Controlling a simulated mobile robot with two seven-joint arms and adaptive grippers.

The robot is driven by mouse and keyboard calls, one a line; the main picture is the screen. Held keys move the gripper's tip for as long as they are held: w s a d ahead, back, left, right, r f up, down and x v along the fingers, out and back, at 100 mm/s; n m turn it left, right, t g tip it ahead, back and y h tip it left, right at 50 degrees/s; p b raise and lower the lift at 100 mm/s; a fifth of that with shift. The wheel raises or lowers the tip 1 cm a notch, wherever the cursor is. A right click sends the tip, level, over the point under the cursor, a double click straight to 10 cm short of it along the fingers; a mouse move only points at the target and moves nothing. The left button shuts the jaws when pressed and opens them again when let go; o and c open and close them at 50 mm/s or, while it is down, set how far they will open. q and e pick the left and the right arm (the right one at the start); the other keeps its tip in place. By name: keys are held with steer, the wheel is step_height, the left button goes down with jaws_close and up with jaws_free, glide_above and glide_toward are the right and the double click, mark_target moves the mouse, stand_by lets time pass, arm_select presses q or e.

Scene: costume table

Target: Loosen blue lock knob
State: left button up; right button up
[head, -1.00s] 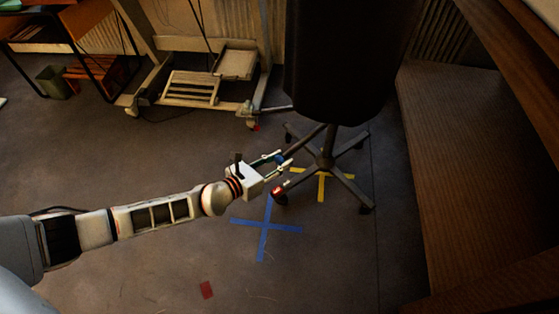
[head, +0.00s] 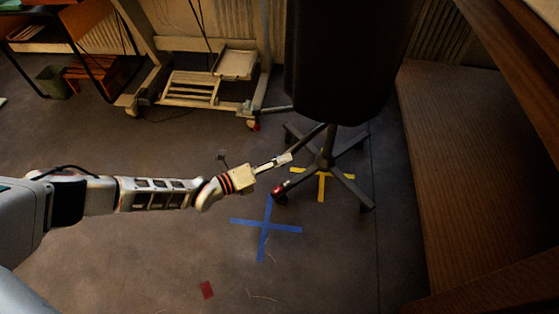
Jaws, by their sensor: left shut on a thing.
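My left gripper (head: 285,160) reaches in from the left and is shut at the near side of the black stand's post, just under the dark dress form (head: 345,60). Its fingers are seen edge-on. The blue lock knob is hidden now behind the fingers; it sits where the fingertips close, so the grip appears to be on it. The stand's base (head: 325,162) has several black legs on the floor, one with a red caster (head: 279,189). My right gripper is out of view.
A blue tape cross (head: 265,228) and a yellow tape mark (head: 321,184) lie on the floor. A wheeled white frame (head: 190,88) stands behind. A wooden bench (head: 465,170) borders the right.

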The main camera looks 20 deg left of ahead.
arm_select(q)
steer(key=shift+n+h, duration=0.4)
steer(key=shift+n, duration=1)
steer(key=o, duration=1.1)
steer(key=v, duration=1.2)
steer(key=shift+f, duration=0.15)
